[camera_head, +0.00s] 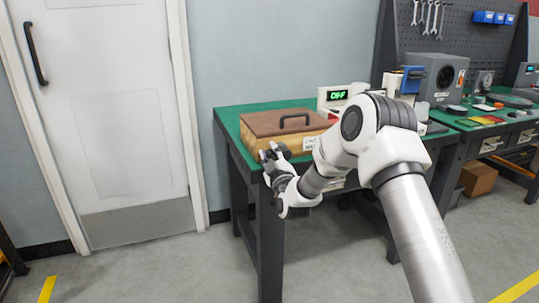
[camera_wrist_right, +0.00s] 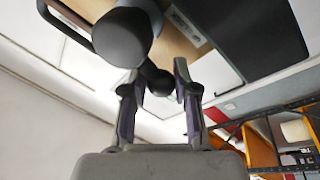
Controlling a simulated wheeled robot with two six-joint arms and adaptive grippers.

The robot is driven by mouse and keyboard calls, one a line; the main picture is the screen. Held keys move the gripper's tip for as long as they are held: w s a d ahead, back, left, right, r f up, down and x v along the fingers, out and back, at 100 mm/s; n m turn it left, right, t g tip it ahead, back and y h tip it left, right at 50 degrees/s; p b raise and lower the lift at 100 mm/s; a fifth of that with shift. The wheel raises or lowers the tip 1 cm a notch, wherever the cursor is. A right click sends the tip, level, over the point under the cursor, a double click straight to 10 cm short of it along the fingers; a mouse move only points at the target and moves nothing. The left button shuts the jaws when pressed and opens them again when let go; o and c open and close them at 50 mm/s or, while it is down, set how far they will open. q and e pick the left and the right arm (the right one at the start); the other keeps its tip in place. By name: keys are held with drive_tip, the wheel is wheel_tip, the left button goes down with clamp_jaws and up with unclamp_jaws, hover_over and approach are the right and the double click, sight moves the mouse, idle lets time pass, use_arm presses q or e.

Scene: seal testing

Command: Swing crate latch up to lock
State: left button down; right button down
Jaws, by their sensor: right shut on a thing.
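The wooden crate (camera_head: 258,138) has a brown lid with a black handle and sits on the green-topped bench. My right gripper (camera_head: 273,157) is at the crate's front side, near its left part. In the right wrist view the dark latch (camera_wrist_right: 124,37) shows as a thick rounded knob with a smaller dark end below it. That end lies between the fingers of my right gripper (camera_wrist_right: 158,82), which are shut on it. In the head view the gripper hides most of the latch, so its angle is hard to tell. My left gripper is not in view.
A device with a green lit display (camera_head: 338,95) stands behind the crate. A grey machine (camera_head: 432,75) and small parts sit on the bench at right. A white door (camera_head: 100,110) is at left. The floor before the bench is clear.

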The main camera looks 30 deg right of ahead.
drive_tip(key=m, duration=0.2)
drive_tip(key=r+m+h, duration=0.1)
drive_tip(key=m+g+p, duration=0.1)
drive_tip(key=m, duration=0.1)
drive_tip(key=shift+s+d+r+m, duration=0.15)
drive_tip(key=shift+d+r+m, duration=0.1)
drive_tip(key=shift+d+m, duration=0.1)
drive_tip(key=m, duration=0.2)
drive_tip(key=d+r+m+g+p, duration=0.1)
drive_tip(key=m, duration=0.1)
drive_tip(key=shift+s+h, duration=0.15)
drive_tip(key=shift+h, duration=0.25)
drive_tip(key=m, duration=0.1)
drive_tip(key=d+m, duration=0.1)
drive_tip(key=m, duration=0.2)
drive_tip(key=shift+s+d+r+g, duration=0.15)
drive_tip(key=shift+d+r+g, duration=0.1)
drive_tip(key=shift+r+g, duration=0.15)
drive_tip(key=shift+s+d+m+g+p, duration=0.1)
drive_tip(key=shift+d+m+g+p, duration=0.2)
drive_tip(key=shift+m, duration=0.55)
drive_tip(key=shift+s+d+m+g, duration=0.1)
drive_tip(key=shift+d+m, duration=0.3)
drive_tip(key=shift+m, duration=0.4)
drive_tip(key=c, duration=1.2)
unclamp_jaws()
